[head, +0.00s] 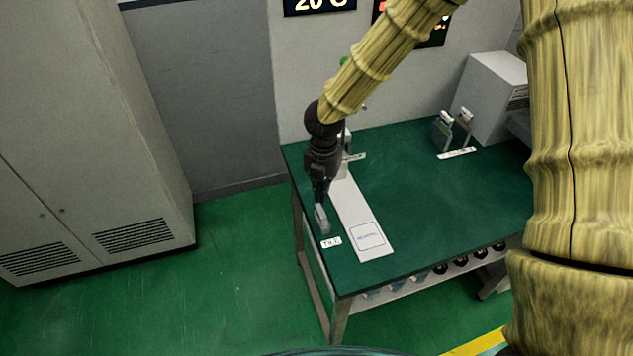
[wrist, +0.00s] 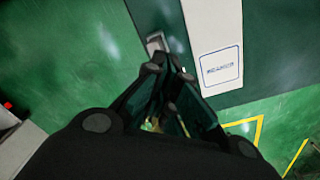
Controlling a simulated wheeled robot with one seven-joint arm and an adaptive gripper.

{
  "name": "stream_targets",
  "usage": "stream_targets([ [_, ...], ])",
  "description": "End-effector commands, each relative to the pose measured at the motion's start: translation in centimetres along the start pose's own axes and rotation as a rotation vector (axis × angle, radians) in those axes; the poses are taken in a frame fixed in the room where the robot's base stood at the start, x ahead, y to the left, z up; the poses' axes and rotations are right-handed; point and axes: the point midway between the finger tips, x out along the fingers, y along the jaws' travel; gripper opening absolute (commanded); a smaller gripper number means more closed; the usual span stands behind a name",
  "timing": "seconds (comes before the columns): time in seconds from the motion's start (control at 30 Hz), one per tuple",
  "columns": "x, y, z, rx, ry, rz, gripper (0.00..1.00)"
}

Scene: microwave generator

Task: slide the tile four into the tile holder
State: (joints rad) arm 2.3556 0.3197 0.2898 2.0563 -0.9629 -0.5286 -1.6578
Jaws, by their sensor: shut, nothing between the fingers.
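A small grey block (head: 322,219) stands near the left edge of the green table, just behind a small white label (head: 331,242) whose print is too small to read surely. I cannot tell whether this block is the tile four or the tile holder. My gripper (head: 320,198) points down right above or behind the block, and its fingers are shut with nothing between them. In the wrist view the block (wrist: 156,42) shows just beyond the fingertips (wrist: 172,72); whether they touch it is unclear. No number is readable on any tile.
A white strip with a square marking (head: 367,238) lies right of the block. Two small grey upright pieces (head: 452,130) with a white label stand at the back right, near a white box (head: 492,90). The green table (head: 430,210) is clear in the middle. A grey cabinet stands left.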

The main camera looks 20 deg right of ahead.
Motion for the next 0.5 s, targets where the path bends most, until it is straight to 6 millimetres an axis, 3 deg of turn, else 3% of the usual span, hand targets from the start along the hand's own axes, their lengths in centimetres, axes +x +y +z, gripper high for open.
stream_targets([
  [0.33,4.8,1.0,1.2,-0.002,0.013,-0.01,0.0],
  [0.5,6.1,1.3,1.5,-0.003,0.015,-0.012,0.0],
])
